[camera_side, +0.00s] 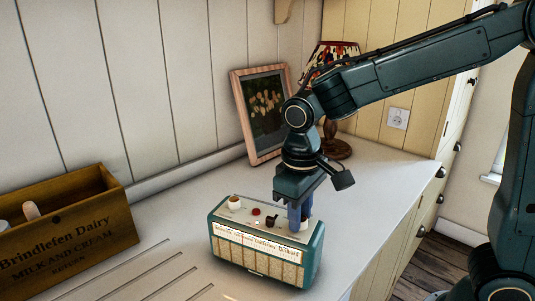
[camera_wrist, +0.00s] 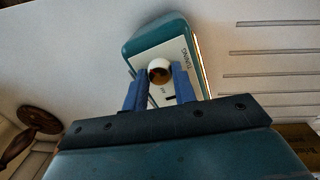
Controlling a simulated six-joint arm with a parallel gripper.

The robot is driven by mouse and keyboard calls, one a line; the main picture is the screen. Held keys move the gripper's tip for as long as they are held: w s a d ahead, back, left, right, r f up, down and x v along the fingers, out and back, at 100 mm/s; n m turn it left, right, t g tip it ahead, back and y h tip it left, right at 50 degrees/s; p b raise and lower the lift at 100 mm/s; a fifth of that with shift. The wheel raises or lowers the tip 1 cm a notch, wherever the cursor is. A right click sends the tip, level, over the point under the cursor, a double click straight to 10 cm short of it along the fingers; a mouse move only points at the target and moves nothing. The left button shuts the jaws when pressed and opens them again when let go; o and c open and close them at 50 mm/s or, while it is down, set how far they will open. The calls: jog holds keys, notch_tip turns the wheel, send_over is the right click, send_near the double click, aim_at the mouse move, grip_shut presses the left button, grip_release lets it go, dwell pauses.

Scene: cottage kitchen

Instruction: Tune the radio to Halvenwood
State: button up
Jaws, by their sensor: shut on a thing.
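The radio (camera_side: 262,262) is a teal box with a cream top on the worktop. A pale dial strip (camera_side: 250,240) with station names runs along its front top edge. The names and any pointer are too small to read surely. My gripper (camera_side: 299,222) points down at the radio's right end, its blue fingers shut on a knob. The wrist view shows that tuning knob (camera_wrist: 158,70), cream with a brown centre, between the fingers beside the word TUNING. On the radio's top are also a cream knob (camera_side: 234,203), a red button (camera_side: 256,212) and a small dark control (camera_side: 270,220).
A wooden dairy crate (camera_side: 75,235) holding pale items stands at the left. A framed picture (camera_side: 262,115) leans on the wall behind the radio, with a lamp (camera_side: 335,147) to its right. Grooves (camera_side: 150,275) mark the worktop front left. The worktop's edge (camera_side: 400,225) lies to the right.

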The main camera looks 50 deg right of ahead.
dwell(0.3)
jog(key=o, duration=1)
notch_tip(320, 180, up, 14)
jog(key=shift+a, duration=0.45)
jog(key=shift+s+d+f, duration=0.1)
jog(key=s+d+f+t, duration=0.2)
jog(key=s+d+f, duration=0.1)
jog(key=s+d, duration=0.2)
jog(key=s+d+f+m+t, duration=0.1)
jog(key=s+d+f+t, duration=0.2)
jog(key=s, duration=0.6)
jog(key=shift+s+d+f+m+t+y, duration=0.3)
jog(key=shift+d+f, duration=0.1)
jog(key=shift+d, duration=0.75)
